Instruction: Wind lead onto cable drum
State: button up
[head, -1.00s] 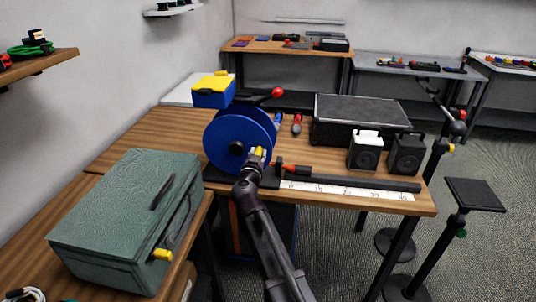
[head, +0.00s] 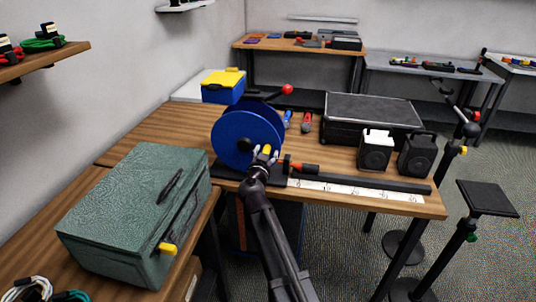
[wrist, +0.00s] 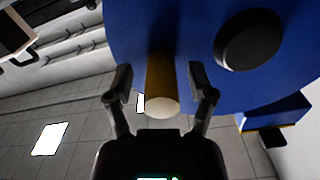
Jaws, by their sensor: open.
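The blue cable drum (head: 240,140) stands upright on a dark base at the front of the wooden table. A short yellow-brown handle (head: 266,149) sticks out of its near face. In the wrist view the handle (wrist: 162,85) lies between the fingers of my gripper (wrist: 162,92), beside the dark hub (wrist: 250,38). My gripper, also in the head view (head: 264,157), is open, with a gap on both sides of the handle. An orange-tipped black piece (head: 304,168) lies right of the drum. I cannot tell whether any lead is on the drum.
A white marked strip (head: 350,191) and a black bar run along the table's front edge. A black case (head: 372,113) and two speakers (head: 375,152) stand at the right. A blue-yellow box (head: 223,86) is behind the drum. A green case (head: 130,210) sits front left.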

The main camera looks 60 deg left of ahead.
jog(key=v, duration=1.2)
dwell(0.8)
